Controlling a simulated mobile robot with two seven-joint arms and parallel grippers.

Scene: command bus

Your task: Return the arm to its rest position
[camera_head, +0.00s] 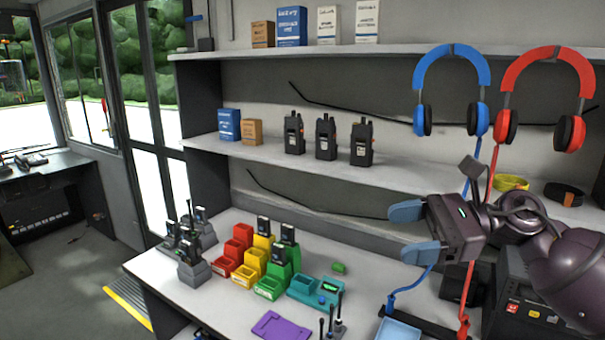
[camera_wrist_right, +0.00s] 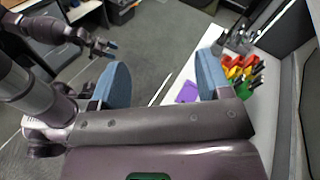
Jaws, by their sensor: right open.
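My right gripper (camera_head: 413,231) is in the head view, over the right part of the workbench in front of the shelves. Its two blue fingers are spread apart with nothing between them. The same open fingers fill the middle of the right wrist view (camera_wrist_right: 163,78), with floor and bench edge beyond. My left arm shows at the upper left of the right wrist view; its gripper (camera_wrist_right: 108,47) is small there, and I cannot tell whether it is open. The left gripper does not show in the head view.
Blue headphones (camera_head: 451,70) and red headphones (camera_head: 548,75) hang on stands beside and behind my right arm. Radios (camera_head: 326,138) stand on the middle shelf. Coloured bins (camera_head: 240,240) and a purple tray (camera_head: 281,326) are on the bench. A dark box (camera_head: 520,305) sits below the arm.

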